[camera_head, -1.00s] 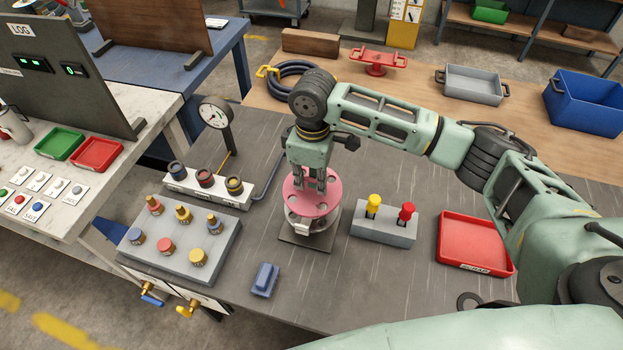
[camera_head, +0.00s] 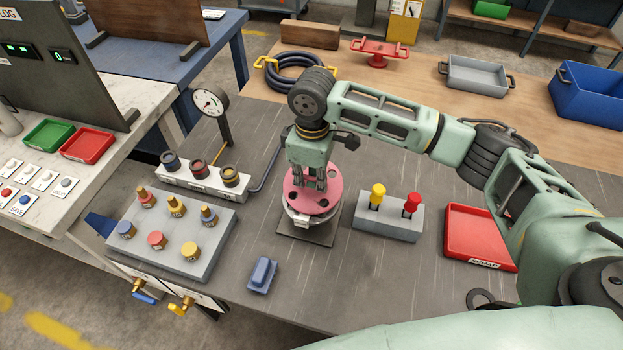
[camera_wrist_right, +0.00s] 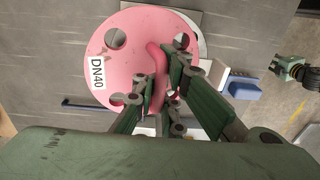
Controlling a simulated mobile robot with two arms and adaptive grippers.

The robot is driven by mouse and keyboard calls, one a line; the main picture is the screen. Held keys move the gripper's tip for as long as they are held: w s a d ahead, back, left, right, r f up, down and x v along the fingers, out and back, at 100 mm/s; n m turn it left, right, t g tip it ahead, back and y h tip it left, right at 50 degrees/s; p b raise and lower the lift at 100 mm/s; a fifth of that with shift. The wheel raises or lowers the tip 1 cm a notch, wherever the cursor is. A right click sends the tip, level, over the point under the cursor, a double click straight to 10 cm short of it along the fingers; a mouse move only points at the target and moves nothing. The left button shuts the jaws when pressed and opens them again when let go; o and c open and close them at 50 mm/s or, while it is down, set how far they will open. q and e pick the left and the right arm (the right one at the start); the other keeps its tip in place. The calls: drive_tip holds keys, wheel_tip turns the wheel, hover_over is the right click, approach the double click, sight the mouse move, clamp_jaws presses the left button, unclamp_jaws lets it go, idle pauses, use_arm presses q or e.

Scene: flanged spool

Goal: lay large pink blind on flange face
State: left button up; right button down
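The large pink blind (camera_head: 328,199) is a round disc with bolt holes, a curved handle and a "DN40" label. The right wrist view shows the blind (camera_wrist_right: 120,55) with its handle between the fingers. My right gripper (camera_head: 314,184) points down and is shut on that handle; it also shows in the right wrist view (camera_wrist_right: 163,88). The blind looks level at the top of the grey spool flange (camera_head: 300,220), which stands on a dark square plate. The blind hides most of the flange face, so I cannot tell whether they touch. My left gripper is not in view.
A grey block with yellow and red plugs (camera_head: 388,222) stands close right, beside a red tray (camera_head: 478,237). A blue block (camera_head: 262,274) lies in front. A peg block (camera_head: 180,255), a socket rail (camera_head: 203,182) and a gauge (camera_head: 210,103) are left.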

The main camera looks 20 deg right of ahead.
drive_tip(key=shift+w+r+g+y+p, duration=0.1)
drive_tip(key=shift+r+g+y+p, duration=0.25)
drive_tip(key=shift+p, duration=0.5)
drive_tip(key=shift+f+g+y+p, duration=0.1)
drive_tip(key=shift+g+y+p, duration=0.25)
drive_tip(key=shift+g, duration=0.2)
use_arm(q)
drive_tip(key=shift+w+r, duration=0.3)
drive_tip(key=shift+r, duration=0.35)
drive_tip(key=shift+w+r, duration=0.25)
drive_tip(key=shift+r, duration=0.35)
use_arm(e)
drive_tip(key=shift+a+f+g+y, duration=0.1)
drive_tip(key=shift+g+y, duration=0.2)
drive_tip(key=shift+g, duration=0.2)
use_arm(q)
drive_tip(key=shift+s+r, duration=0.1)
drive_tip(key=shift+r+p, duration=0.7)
drive_tip(key=shift+p, duration=0.1)
use_arm(e)
drive_tip(key=shift+s+a, duration=0.15)
drive_tip(key=shift+s, duration=0.25)
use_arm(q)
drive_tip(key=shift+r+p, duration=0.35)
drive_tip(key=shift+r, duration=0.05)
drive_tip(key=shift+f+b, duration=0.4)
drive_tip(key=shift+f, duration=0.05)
use_arm(e)
drive_tip(key=shift+s+f, duration=0.1)
drive_tip(key=shift+f, duration=0.95)
